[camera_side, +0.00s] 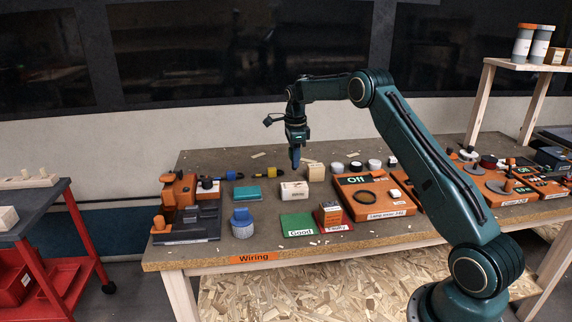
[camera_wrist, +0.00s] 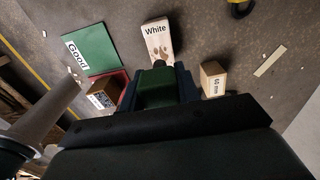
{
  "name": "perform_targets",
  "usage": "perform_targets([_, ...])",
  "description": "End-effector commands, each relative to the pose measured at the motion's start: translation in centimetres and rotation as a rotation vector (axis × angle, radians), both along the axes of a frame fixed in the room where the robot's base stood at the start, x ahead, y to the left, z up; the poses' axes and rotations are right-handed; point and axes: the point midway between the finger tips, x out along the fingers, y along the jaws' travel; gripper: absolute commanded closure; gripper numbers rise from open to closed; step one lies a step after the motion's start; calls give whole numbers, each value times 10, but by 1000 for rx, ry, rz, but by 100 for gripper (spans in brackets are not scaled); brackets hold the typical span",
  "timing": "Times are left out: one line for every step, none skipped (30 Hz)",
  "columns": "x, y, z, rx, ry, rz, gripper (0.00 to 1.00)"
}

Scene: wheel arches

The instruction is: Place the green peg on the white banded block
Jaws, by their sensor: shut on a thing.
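My gripper (camera_side: 295,160) is shut on the green peg (camera_wrist: 157,88), which shows between the dark fingers in the wrist view. In the side view the peg cannot be told apart from the fingers. The white banded block (camera_side: 294,190) is a pale block with a white label on the bench. It also shows in the wrist view (camera_wrist: 157,40), just beyond the peg, with the word "White" on it. My gripper is above the bench, and the peg appears apart from the block. The peg's lower end is hidden.
A wooden block (camera_side: 316,173) stands to the right of the white banded block. A green "Good" mat (camera_side: 297,225) and a red mat with a small box (camera_side: 329,210) on it lie in front. A teal box (camera_side: 247,193) is at left. An orange lamp case (camera_side: 372,208) is at right.

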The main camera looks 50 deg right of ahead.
Motion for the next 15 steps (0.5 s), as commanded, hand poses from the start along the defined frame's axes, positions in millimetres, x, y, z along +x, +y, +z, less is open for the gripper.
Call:
perform_targets([0,0,-1,0,0,0,91])
perform_targets([0,0,-2,0,0,0,91])
perform_targets([0,0,-2,0,0,0,91])
perform_targets([0,0,-2,-1,-1,0,91])
perform_targets([0,0,-2,0,0,0,91])
perform_targets([0,0,-2,0,0,0,91])
perform_targets([0,0,-3,0,0,0,91])
perform_targets([0,0,-4,0,0,0,91])
perform_targets([0,0,-7,0,0,0,91])
perform_targets([0,0,-9,0,0,0,91])
perform_targets([0,0,-12,1,1,0,91])
perform_targets([0,0,-16,1,2,0,91])
perform_targets([0,0,-20,1,2,0,91])
perform_targets([0,0,-24,1,2,0,91])
perform_targets([0,0,-30,1,2,0,91])
